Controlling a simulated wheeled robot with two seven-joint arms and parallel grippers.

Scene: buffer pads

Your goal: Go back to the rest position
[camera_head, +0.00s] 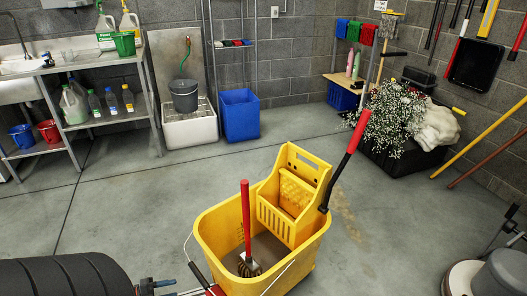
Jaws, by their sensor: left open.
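The task names no object, only my arms. My left gripper (164,286) shows only in part at the bottom edge, left of the yellow mop bucket. It is open, with nothing seen in it; most of it is cut off by the frame. My right gripper is not in view.
A yellow mop bucket (210,240) with a red-handled brush (246,222) stands close in front. A floor machine (492,274) is at bottom right. A blue bin (240,116) stands by the wall. The mid-left floor is clear.

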